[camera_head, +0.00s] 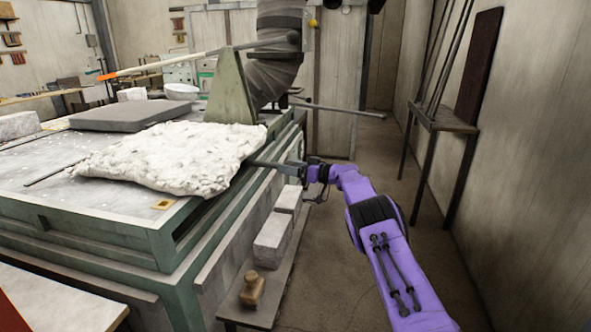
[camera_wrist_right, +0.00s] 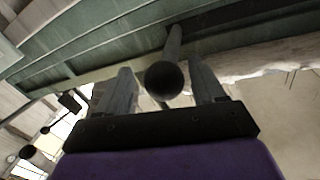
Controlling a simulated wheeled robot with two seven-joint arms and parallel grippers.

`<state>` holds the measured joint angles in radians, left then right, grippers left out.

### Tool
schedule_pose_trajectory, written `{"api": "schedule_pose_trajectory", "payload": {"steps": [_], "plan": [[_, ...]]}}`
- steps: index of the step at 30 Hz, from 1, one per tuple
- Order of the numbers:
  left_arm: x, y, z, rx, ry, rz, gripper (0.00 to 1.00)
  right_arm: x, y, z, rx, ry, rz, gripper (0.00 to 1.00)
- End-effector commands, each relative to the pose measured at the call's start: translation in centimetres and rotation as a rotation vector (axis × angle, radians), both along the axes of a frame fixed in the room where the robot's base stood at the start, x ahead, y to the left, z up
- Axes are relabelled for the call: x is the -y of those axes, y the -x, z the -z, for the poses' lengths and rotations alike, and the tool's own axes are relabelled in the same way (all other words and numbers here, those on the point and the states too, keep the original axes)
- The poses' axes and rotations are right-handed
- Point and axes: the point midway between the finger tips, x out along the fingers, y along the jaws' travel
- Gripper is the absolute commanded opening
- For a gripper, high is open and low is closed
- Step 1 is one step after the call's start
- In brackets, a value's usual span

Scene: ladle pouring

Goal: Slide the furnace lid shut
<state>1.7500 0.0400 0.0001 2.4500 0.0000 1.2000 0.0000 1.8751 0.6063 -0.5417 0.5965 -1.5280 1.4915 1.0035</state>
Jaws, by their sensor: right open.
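A rough white slab (camera_head: 170,157), which looks like the furnace lid, lies on the green furnace (camera_head: 180,242) top at its right side. A dark rod (camera_head: 266,163) sticks out to the right from beside the slab toward my right gripper (camera_head: 291,166). In the right wrist view, the rod's round knob (camera_wrist_right: 164,81) shows between the two fingers of my right gripper (camera_wrist_right: 165,84). The fingers are open, with a gap visible on both sides of the knob. Whether the rod joins the slab is hidden. My left gripper is not in view.
A grey flat slab (camera_head: 135,115) lies further back on the furnace. A long pole with an orange tip (camera_head: 108,76) crosses above it. White blocks (camera_head: 273,240) sit on a low ledge by the furnace. A stand (camera_head: 440,122) is at the right wall; the floor between is clear.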

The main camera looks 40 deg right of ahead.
Motion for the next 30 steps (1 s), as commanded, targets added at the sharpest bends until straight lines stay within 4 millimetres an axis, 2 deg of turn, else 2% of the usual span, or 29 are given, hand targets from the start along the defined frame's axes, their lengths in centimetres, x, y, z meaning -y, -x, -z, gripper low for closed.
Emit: {"api": "schedule_pose_trajectory", "payload": {"steps": [4, 12, 15, 19, 30], "plan": [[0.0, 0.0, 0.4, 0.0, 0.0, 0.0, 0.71, 1.0, 2.1, 0.1, 0.0, -0.004, 0.004, 0.69], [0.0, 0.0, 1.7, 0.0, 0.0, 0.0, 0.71, 3.6, 7.8, 0.3, 0.001, -0.004, 0.005, 0.69], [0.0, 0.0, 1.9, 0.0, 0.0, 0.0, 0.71, 4.1, 8.9, 0.2, 0.001, -0.002, 0.003, 0.69], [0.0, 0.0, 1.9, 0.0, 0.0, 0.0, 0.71, 4.3, 9.5, 0.2, -0.001, -0.003, 0.003, 0.69], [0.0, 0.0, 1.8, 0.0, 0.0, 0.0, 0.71, 4.3, 9.5, 0.2, -0.001, -0.003, 0.003, 0.69]]}}
